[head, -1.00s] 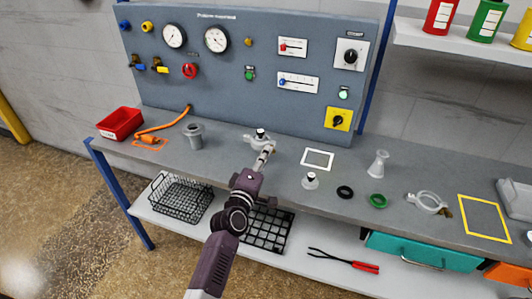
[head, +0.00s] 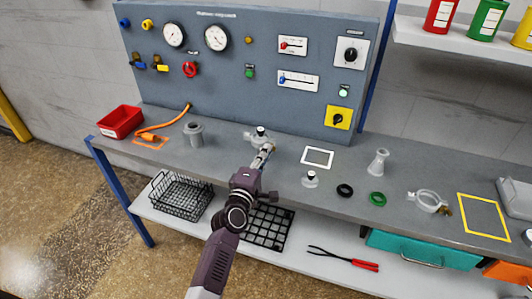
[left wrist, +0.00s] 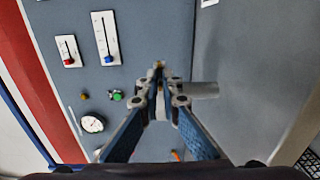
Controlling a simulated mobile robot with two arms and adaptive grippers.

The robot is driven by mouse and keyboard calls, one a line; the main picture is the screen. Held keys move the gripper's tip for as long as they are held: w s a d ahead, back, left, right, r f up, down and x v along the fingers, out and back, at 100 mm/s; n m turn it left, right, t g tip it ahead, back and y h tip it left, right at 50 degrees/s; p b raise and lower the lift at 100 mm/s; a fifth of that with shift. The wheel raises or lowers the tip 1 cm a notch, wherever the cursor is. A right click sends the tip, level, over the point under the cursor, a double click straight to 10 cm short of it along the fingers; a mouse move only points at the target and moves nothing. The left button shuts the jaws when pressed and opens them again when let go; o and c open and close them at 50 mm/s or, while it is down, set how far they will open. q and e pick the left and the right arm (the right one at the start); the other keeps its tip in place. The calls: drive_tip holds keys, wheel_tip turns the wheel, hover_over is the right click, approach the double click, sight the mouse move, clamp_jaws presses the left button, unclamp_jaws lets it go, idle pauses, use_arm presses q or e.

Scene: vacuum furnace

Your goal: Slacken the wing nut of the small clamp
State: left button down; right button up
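The small clamp (head: 250,135) is a grey ring on a dark-topped fitting at the back middle of the bench, close to the panel. My left gripper (head: 267,148) reaches it from the front, with its fingertips at the clamp's near right side. In the left wrist view the two fingers (left wrist: 160,82) come close together on a small brass piece, the wing nut (left wrist: 158,65). A grey cylindrical part (left wrist: 203,90) shows just right of the fingertips. The fingers hide most of the nut. My right gripper is not in view.
A larger open clamp (head: 427,201) with a brass nut lies at the right. A grey flanged pipe (head: 194,134), red bin (head: 120,121), white fitting (head: 310,179), black ring (head: 344,190) and green ring (head: 377,198) stand around. The control panel (head: 230,100) rises close behind.

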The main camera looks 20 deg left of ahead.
use_arm(q)
drive_tip(key=c, duration=2.4)
unclamp_jaws()
drive_tip(key=shift+s, duration=0.1)
drive_tip(key=s, duration=1.1)
drive_tip(key=shift+s+a, duration=0.2)
drive_tip(key=shift+s, duration=0.2)
drive_tip(key=shift+f, duration=0.15)
